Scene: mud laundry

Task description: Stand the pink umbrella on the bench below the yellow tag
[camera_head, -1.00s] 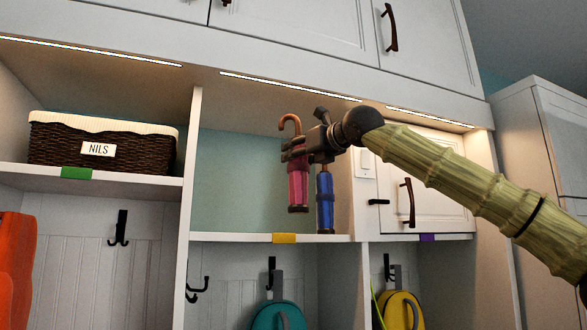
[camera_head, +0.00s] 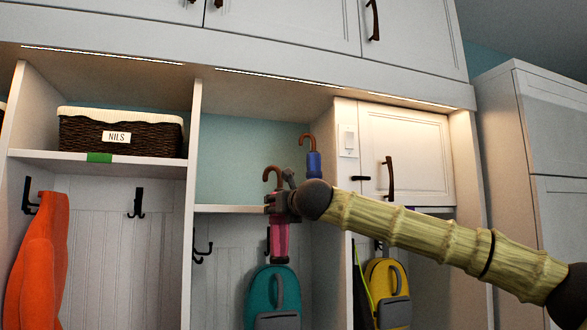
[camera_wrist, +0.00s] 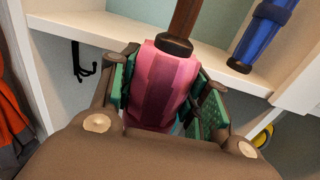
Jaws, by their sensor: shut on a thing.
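The pink umbrella (camera_head: 279,236) is upright in my gripper (camera_head: 273,202), its brown hooked handle on top. In the head view it hangs in front of the shelf edge, its lower part overlapping the teal backpack. In the wrist view the gripper pads (camera_wrist: 165,95) are shut on both sides of the pink umbrella (camera_wrist: 160,75), with its brown shaft rising above. The yellow tag does not show now; my gripper covers that part of the shelf edge. The bench is below the head view.
A blue umbrella (camera_head: 314,164) stands on the shelf (camera_head: 225,208) behind my gripper. Below hang a teal backpack (camera_head: 274,295), a yellow backpack (camera_head: 386,285) and an orange garment (camera_head: 40,260). Dark hooks (camera_head: 202,252) and upright dividers (camera_head: 188,240) bound the cubby. A NILS basket (camera_head: 120,135) is left.

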